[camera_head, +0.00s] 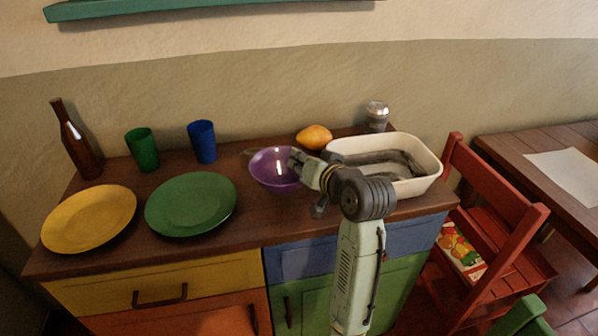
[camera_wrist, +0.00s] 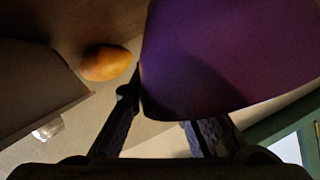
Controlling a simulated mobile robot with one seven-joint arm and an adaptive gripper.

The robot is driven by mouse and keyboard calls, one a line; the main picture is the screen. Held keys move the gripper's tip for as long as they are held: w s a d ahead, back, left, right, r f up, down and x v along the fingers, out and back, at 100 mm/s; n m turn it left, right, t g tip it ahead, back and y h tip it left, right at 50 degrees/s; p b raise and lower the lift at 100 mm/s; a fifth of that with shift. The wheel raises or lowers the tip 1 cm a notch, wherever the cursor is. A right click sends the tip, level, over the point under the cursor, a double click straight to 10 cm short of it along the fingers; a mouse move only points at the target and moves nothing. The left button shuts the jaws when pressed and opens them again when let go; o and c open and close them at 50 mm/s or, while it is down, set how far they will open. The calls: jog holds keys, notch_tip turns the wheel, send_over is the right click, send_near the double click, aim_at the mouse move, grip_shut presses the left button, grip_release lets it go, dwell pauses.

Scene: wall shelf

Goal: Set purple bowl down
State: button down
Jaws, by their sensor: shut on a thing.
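The purple bowl (camera_head: 268,172) is upright at the middle of the dark wooden counter, between the green plate and the white basin. My gripper (camera_head: 298,160) is shut on the bowl's right rim. In the wrist view the bowl (camera_wrist: 235,50) fills the upper right, and my gripper's two fingers (camera_wrist: 165,112) reach up to its edge. The fingertips are partly hidden by the bowl. I cannot tell whether the bowl's base touches the counter.
The green plate (camera_head: 190,205) and yellow plate (camera_head: 88,220) lie to the left. A brown bottle (camera_head: 78,145), green cup (camera_head: 142,150) and blue cup (camera_head: 203,142) stand behind. An orange fruit (camera_head: 314,137), white basin (camera_head: 432,170) and shaker (camera_head: 376,116) are on the right.

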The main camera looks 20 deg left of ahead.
jog(key=shift+f, duration=1.75)
jog(key=shift+f, duration=0.15)
jog(key=c, duration=1.5)
grip_release()
jog(key=shift+c, duration=0.2)
